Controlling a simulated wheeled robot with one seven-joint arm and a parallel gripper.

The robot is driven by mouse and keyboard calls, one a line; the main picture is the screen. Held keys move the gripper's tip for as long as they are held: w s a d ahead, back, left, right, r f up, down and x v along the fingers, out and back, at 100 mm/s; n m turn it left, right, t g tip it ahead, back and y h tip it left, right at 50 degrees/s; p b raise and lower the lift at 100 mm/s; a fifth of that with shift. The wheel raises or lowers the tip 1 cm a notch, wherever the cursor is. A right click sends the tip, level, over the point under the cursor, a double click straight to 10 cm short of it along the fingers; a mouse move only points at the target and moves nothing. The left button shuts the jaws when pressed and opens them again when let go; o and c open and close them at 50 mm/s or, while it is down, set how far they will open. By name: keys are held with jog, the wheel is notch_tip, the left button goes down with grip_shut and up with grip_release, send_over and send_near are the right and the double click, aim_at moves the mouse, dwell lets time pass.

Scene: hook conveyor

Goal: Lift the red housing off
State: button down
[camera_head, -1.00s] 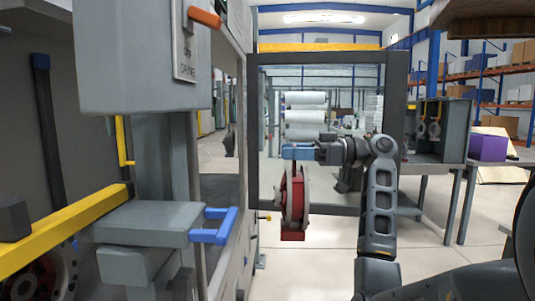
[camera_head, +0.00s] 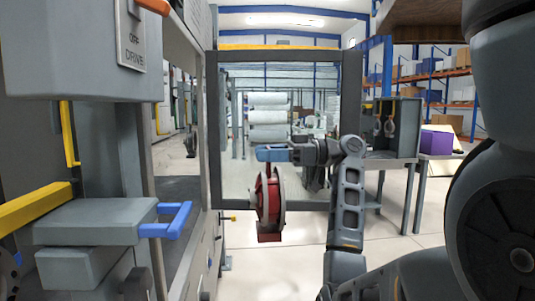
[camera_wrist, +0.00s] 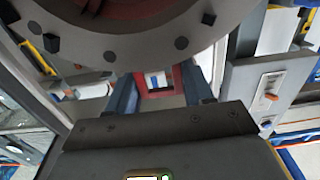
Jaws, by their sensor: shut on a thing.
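The red housing (camera_head: 268,203), a round red body with a grey rim, hangs upright in mid-air below my gripper (camera_head: 272,154) in the head view. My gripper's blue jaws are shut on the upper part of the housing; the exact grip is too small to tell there. In the wrist view the housing's grey bolted rim (camera_wrist: 130,48) fills the top. A red square loop (camera_wrist: 160,80) shows between the blue fingers of my gripper (camera_wrist: 160,76). The point of contact is partly hidden.
A grey machine with a blue handle (camera_head: 168,220) and a yellow rail (camera_head: 35,205) stands close on the left. A dark frame (camera_head: 214,130) stands behind my gripper. A purple box (camera_head: 436,144) is on a table at the right. Open floor lies below the housing.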

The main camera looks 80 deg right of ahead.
jog(key=shift+s+r, duration=0.1)
jog(key=shift+r, duration=0.05)
jog(key=v, duration=0.6)
dwell(1.2)
jog(key=shift+s, duration=0.2)
jog(key=b+v, duration=0.1)
jog(key=v, duration=0.6)
jog(key=shift+w, duration=0.1)
dwell(0.4)
